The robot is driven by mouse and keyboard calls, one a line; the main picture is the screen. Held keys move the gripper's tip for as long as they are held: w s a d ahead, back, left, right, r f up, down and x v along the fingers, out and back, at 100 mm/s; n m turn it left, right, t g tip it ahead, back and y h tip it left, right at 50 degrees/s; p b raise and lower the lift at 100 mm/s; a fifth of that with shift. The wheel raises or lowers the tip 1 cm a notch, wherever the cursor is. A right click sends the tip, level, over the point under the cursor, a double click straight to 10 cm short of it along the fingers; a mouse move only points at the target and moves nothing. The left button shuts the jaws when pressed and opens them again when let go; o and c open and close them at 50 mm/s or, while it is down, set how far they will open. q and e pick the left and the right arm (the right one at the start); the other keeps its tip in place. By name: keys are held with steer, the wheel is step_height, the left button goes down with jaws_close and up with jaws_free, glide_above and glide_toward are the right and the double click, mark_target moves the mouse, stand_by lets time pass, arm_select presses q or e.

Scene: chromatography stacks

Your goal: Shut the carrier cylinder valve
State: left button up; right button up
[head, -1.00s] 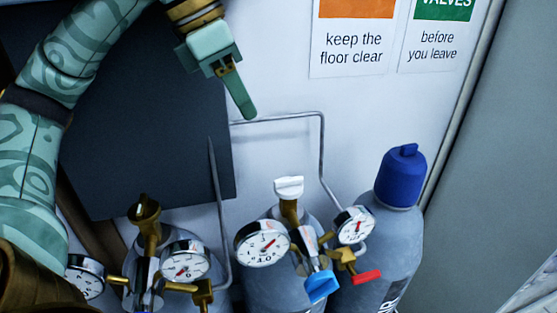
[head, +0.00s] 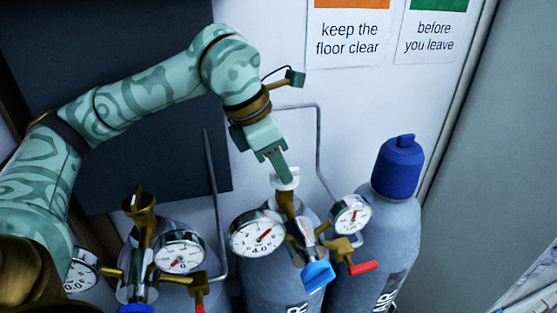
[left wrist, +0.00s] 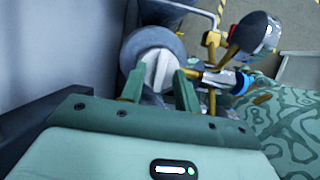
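The middle gas cylinder (head: 277,287) has a white valve handle (head: 286,183) on a brass stem. In the left wrist view the handle (left wrist: 158,66) is a pale bar on a round white top. My left gripper (head: 283,176) points down at this handle. In the left wrist view its two green fingers (left wrist: 158,84) are apart, with the bar between and just beyond their tips. I see no clear contact. No readable label shows which cylinder is the carrier. My right gripper is not in view.
Gauges (head: 257,235) and a blue regulator knob (head: 317,276) sit close below the handle. A red lever (head: 363,267) is to the right. A blue-capped cylinder (head: 398,168) stands at the right, another with a brass valve (head: 142,205) at the left. A thin pipe (head: 320,140) runs behind.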

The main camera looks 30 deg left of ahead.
arm_select(q)
jaws_close()
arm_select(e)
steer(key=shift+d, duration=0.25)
